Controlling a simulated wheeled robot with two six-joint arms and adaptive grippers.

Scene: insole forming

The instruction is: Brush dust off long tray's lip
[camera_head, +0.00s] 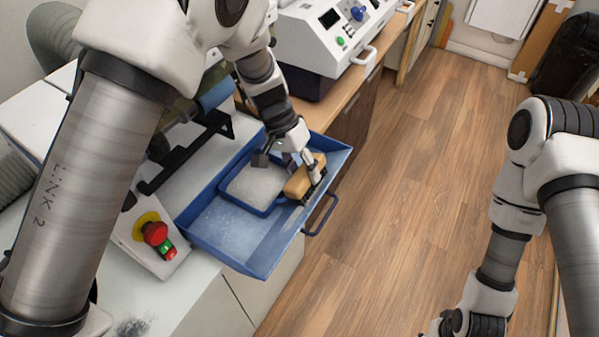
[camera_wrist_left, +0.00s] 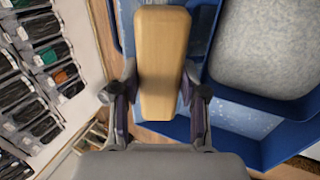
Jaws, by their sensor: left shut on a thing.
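The long blue tray (camera_head: 266,262) sits on the white bench unit, with pale dust over its floor. A smaller blue pan (camera_head: 228,199) of grey-white dust is inside it. My left gripper (camera_head: 302,172) is at the tray's right lip, shut on a brush with a wooden block handle (camera_head: 298,182) and dark bristles. In the left wrist view the brush handle (camera_wrist_left: 162,60) is between the two fingers (camera_wrist_left: 157,100), beside the pan (camera_wrist_left: 270,98). Whether the bristles touch the lip I cannot tell. My right gripper (camera_head: 472,325) is at the bottom edge, partly cut off.
A red emergency stop button (camera_head: 154,233) on a yellow base stands left of the tray. A handle (camera_head: 322,216) sticks out from the tray's right side. A white control machine (camera_head: 322,40) is behind. Open wooden floor (camera_head: 400,200) lies to the right.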

